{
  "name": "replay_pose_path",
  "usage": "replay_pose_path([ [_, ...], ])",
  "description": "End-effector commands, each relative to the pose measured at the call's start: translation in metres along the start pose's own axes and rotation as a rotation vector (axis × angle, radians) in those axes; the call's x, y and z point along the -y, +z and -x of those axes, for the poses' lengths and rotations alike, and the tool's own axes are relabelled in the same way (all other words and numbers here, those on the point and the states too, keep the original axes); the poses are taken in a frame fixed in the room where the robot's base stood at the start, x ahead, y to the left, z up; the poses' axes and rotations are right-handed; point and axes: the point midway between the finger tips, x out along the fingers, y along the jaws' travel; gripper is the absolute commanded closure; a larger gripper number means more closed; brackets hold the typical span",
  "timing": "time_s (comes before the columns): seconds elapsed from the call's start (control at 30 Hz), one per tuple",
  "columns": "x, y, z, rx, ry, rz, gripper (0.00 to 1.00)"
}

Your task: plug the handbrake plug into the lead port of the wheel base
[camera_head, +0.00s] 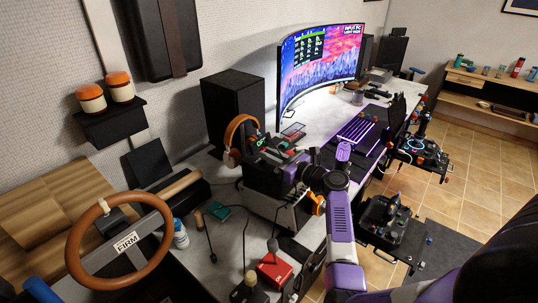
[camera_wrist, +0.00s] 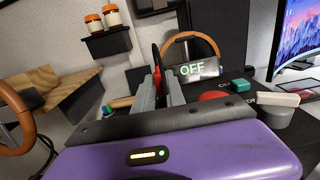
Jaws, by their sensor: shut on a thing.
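My gripper (camera_wrist: 160,88) has its two grey fingers close together around a narrow red piece (camera_wrist: 156,62), which I take to be the handbrake plug; most of it is hidden by the fingers. The wheel base appears to be the black box (camera_head: 262,180) in the head view. In the wrist view, a display reading OFF (camera_wrist: 197,71), a red knob (camera_wrist: 213,96) and a green button (camera_wrist: 241,86) show just right of the fingers. My gripper is at the box's right side in the head view, where my arm hides the fingertips. I cannot make out the lead port.
An orange headphone set (camera_head: 238,137) stands behind the box, beside a black speaker (camera_head: 233,103). A brown steering wheel (camera_head: 74,247) is at the left. A red lever box (camera_head: 275,272) is at the front. A purple-lit keyboard (camera_head: 357,130) lies to the right.

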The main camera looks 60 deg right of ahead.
Motion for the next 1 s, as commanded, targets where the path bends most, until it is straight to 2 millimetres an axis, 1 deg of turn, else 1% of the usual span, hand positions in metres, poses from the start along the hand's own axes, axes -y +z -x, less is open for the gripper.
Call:
replay_pose_path([
  [0.67,0.0,-0.0096,0.0,0.0,0.0,0.0,1.0],
  [0.87,0.0,-0.009,0.0,0.001,0.0,0.001,1.0],
  [0.9,0.0001,-0.0089,0.0,0.001,0.0,0.001,0.83],
  [0.97,0.0001,-0.0088,0.0,0.001,0.0,0.0,0.71],
  [1.0,0.0001,-0.0088,0.0,0.001,0.0,0.0,0.63],
])
